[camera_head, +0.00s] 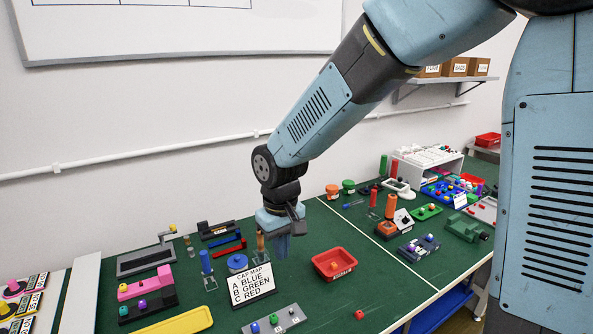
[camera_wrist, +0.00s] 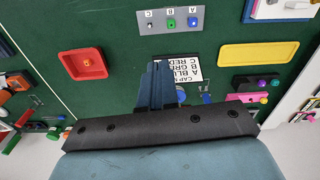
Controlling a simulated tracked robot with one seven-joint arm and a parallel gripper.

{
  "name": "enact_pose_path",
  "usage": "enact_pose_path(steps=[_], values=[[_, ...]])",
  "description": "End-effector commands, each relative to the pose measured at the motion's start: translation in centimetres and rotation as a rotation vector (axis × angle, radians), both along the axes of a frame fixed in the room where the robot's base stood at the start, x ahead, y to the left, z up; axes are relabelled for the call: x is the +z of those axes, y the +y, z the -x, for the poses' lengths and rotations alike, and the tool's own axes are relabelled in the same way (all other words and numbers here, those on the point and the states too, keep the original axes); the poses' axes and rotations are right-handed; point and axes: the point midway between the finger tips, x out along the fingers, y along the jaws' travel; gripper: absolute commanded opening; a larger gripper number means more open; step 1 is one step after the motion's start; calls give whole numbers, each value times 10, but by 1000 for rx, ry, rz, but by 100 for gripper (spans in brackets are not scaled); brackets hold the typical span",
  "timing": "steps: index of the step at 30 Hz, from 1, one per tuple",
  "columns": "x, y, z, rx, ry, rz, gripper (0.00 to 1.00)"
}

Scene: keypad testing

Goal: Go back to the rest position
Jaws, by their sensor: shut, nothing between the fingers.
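My gripper (camera_head: 283,243) hangs from the arm above the green table, behind the cap map card, with its fingers together and nothing in them. In the wrist view its closed fingers (camera_wrist: 158,85) point toward the card. The cap map card (camera_head: 252,285) reads A blue, B green, C red. The grey keypad plate (camera_head: 276,321) lies in front of the card, and also shows in the wrist view (camera_wrist: 185,28). A blue cap is at A and a green cap at B; C shows a small pale post. A red cap (camera_head: 359,314) lies on the table right of the plate.
A red tray (camera_head: 334,264) lies right of the gripper. A yellow tray (camera_head: 178,322) is at front left, and a blue round item (camera_head: 237,262) stands behind the card. Several tools and blocks crowd the left and the far right. Green table around the red tray is clear.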

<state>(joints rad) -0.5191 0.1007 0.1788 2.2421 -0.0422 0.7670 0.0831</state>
Motion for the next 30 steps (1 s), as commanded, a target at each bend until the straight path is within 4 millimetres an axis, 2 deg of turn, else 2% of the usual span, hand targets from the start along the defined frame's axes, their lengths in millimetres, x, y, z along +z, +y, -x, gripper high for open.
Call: enact_pose_path(steps=[3,8,14,21,30], values=[[28,-34,-5,-67,-47,-19,0],[62,-80,-4,-154,-104,-40,0],[97,-134,8,-261,-176,-66,0],[131,-193,34,-390,-263,-99,0],[158,-252,81,-542,-372,-134,0]])
